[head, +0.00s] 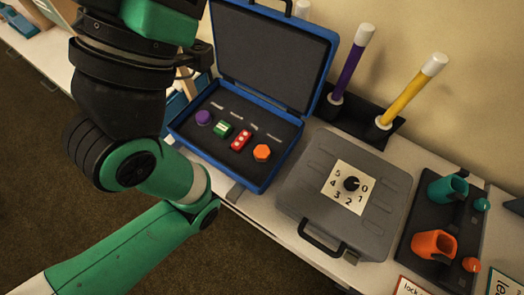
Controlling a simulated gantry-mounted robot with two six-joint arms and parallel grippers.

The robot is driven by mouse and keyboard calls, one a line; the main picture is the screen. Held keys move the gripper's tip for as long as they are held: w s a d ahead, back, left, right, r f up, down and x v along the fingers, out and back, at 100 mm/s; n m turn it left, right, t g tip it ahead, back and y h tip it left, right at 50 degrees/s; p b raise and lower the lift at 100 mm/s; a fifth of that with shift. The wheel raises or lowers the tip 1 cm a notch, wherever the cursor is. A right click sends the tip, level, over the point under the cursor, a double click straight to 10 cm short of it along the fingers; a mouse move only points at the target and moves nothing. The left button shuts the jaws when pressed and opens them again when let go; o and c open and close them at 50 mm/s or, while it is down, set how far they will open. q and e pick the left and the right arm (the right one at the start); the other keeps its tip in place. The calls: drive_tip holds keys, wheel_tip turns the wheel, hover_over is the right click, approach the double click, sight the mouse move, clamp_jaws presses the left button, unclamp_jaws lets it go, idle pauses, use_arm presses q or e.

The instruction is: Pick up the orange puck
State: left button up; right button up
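The orange puck (262,153) is a six-sided piece lying in the dark foam tray of an open blue case (246,184), at the right end of a row. Beside it lie a red block (241,139) with pale dots, a green block (224,129) with white marks and a purple puck (204,117). The puck is uncovered and nothing touches it from above. A green and black arm of mine comes in from the lower left and rises left of the case. Dark parts near its upper end are partly hidden, and I cannot make out fingertips. My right gripper is not in view.
The blue lid (270,55) stands up behind the tray. A grey case (300,192) with a dial stands right of it. Purple (351,68) and yellow (408,93) rods stand upright behind. A black tray (413,222) holds teal and orange items at right.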

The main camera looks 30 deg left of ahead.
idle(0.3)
use_arm(q)
drive_tip(key=o, duration=1)
